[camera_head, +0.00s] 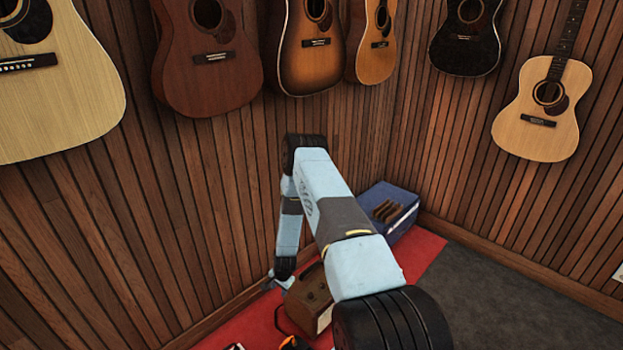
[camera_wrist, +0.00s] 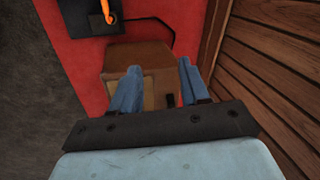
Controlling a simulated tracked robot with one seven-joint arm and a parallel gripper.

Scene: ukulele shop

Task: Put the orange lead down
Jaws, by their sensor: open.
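The orange lead (camera_wrist: 108,11) shows at the top edge of the wrist view, on or just above a dark box (camera_wrist: 84,17) on the red mat. Only part of the lead is in view. A small orange bit (camera_head: 289,341), probably the same lead, shows at the bottom edge of the head view. My gripper (camera_wrist: 158,68) is open, with nothing seen between its fingers. It is over a brown amplifier-like box (camera_wrist: 135,55) and apart from the lead. In the head view my gripper (camera_head: 277,282) is low, beside the brown box (camera_head: 312,296).
A thin black cable (camera_wrist: 160,20) runs on the red mat (camera_wrist: 92,65) near the brown box. A blue case (camera_head: 388,203) stands behind, near the corner. Wooden slatted walls (camera_head: 160,200) close in the mat. Guitars hang above. Grey floor (camera_head: 500,300) at right is clear.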

